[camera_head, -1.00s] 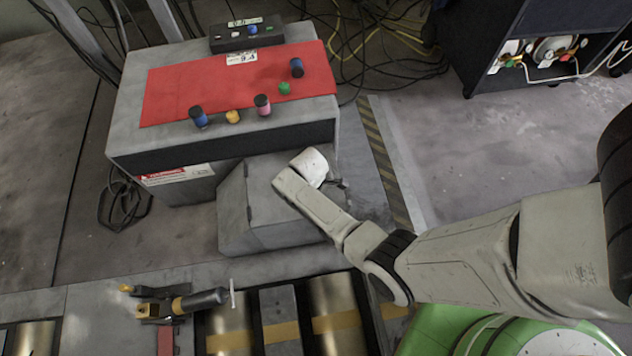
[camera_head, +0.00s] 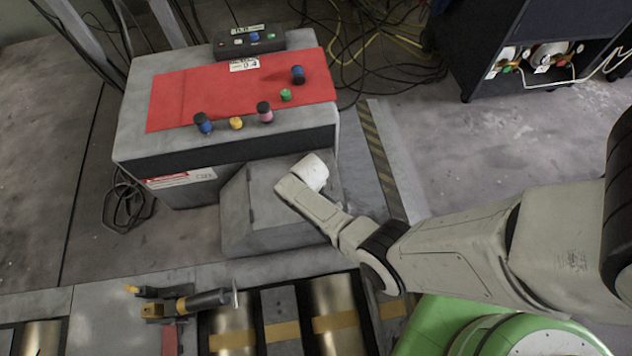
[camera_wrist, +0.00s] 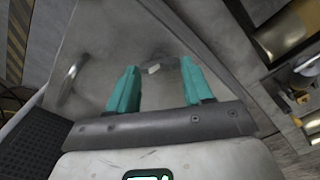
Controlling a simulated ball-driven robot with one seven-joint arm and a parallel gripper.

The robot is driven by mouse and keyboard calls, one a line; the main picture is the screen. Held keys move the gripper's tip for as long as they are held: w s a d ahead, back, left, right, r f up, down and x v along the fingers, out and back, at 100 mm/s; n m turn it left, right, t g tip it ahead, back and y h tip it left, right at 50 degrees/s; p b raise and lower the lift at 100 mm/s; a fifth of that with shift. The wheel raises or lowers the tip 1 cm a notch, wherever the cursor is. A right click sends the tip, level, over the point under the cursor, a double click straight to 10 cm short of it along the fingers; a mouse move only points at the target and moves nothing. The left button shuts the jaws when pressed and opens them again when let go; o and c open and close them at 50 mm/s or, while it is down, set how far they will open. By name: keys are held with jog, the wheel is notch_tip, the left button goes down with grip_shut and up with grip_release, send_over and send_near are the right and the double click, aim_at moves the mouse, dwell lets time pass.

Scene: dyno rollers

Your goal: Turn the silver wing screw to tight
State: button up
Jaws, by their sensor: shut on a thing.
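My gripper (camera_wrist: 160,66) shows in the wrist view with two teal fingers. It is shut on a small pale silver piece, the silver wing screw (camera_wrist: 154,69), which sits between the fingertips against a grey metal face. The screw is small and blurred, so its wing angle cannot be told. In the head view my arm reaches down to the grey sloped housing (camera_head: 240,213) below the control desk. There my wrist hides the fingers and the screw.
The grey desk (camera_head: 230,149) with a red panel (camera_head: 180,95) and several coloured knobs stands behind the housing. A dark-handled tool (camera_head: 205,301) lies at front left by the rollers (camera_head: 335,312). A dark cabinet (camera_head: 505,30) is at back right. Cables lie behind the desk.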

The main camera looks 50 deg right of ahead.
jog(key=m, duration=0.1)
jog(key=w+r+m, duration=0.1)
jog(key=m, duration=0.1)
jog(key=m+p, duration=0.1)
jog(key=shift+w+d+r+m, duration=0.2)
jog(key=shift+w+d+m, duration=0.05)
jog(key=shift+w+m, duration=0.1)
jog(key=shift+m, duration=0.35)
jog(key=c, duration=0.4)
jog(key=o, duration=0.6)
jog(key=shift+s+f, duration=0.2)
jog(key=shift+f, duration=0.05)
jog(key=o, duration=0.9)
jog(key=shift+s, duration=0.1)
jog(key=shift+c, duration=0.2)
notch_tip(320, 180, up, 11)
jog(key=p, duration=0.5)
jog(key=shift+s+a+r, duration=0.15)
jog(key=shift+s, duration=0.2)
jog(key=shift+c, duration=0.2)
